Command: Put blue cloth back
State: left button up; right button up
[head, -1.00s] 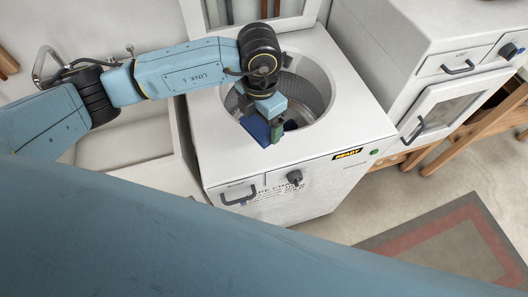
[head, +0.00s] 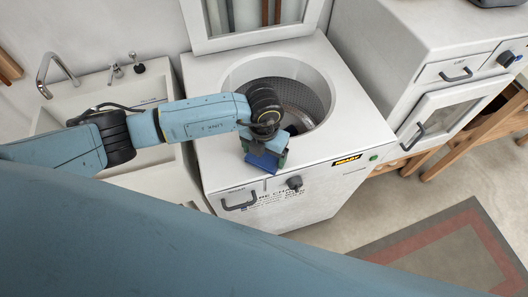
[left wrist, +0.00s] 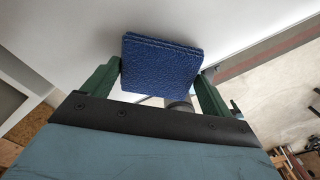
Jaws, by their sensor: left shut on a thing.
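The blue cloth (head: 262,161) is a folded, rough-textured square. It also shows between the green fingers in the left wrist view (left wrist: 160,66). My left gripper (head: 266,157) is shut on the cloth and holds it over the front edge of the white washing machine's top (head: 345,128). The washer's round drum opening (head: 302,92) is behind the gripper; its lid (head: 250,20) stands raised at the back. The arm hides part of the drum's left side. My right gripper is not in view.
A white sink (head: 75,105) with a tap (head: 45,75) stands left of the washer. A white oven cabinet (head: 420,60) stands to the right, near wooden furniture (head: 480,135). Floor with a grey and red rug (head: 450,250) is clear at lower right.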

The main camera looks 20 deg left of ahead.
aim_at(264, 156)
pick_arm(q)
jog(key=shift+f, duration=0.25)
jog(key=shift+f, duration=0.2)
jog(key=o, duration=0.7)
jog(key=shift+r, duration=0.6)
notch_tip(264, 156, up, 11)
jog(key=shift+r, duration=0.15)
